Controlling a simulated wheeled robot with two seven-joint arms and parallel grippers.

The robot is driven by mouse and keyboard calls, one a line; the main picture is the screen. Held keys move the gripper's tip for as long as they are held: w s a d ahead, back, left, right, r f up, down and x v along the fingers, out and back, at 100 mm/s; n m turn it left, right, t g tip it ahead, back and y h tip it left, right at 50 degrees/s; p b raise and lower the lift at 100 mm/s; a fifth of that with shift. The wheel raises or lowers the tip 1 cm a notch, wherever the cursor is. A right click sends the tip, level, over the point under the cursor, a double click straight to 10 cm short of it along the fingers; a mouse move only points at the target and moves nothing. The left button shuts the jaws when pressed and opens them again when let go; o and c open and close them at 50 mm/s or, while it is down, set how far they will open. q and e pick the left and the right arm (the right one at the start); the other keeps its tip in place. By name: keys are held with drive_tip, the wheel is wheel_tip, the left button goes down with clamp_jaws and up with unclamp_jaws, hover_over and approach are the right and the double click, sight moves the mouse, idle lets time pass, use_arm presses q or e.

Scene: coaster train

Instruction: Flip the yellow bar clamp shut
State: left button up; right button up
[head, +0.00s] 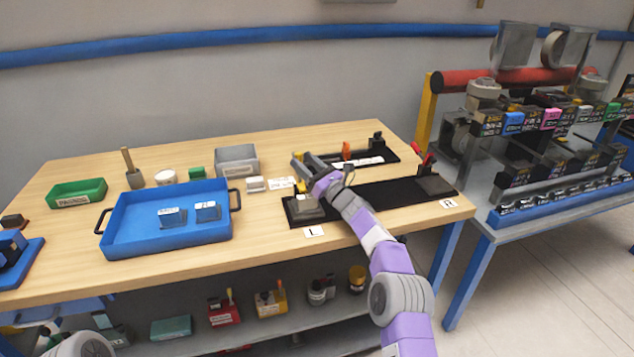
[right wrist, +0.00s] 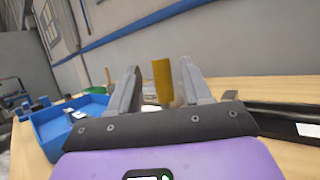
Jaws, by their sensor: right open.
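The yellow bar (right wrist: 163,82) stands upright between the two fingers of my right gripper (right wrist: 160,88) in the right wrist view. I cannot tell whether a finger touches it. In the head view my right gripper (head: 308,166) is open above the far left part of the black front fixture plate (head: 385,195), and its arm covers the middle of that plate. I cannot make out the yellow bar there. A grey block (head: 305,209) sits on the plate's left end and another grey block (head: 435,186) on its right end. My left gripper is out of view.
A red handle (head: 424,160) rises near the plate's right end. Behind lies another black fixture with an orange handle (head: 346,150). A blue tray (head: 170,240), a grey bin (head: 237,159) and a green tray (head: 77,193) stand to the left. A loaded rack is at right.

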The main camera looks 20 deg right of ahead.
drive_tip(key=v, duration=0.4)
drive_tip(key=shift+s+d+f, duration=0.1)
drive_tip(key=shift+s+d, duration=0.1)
drive_tip(key=shift+s, duration=0.1)
idle(0.3)
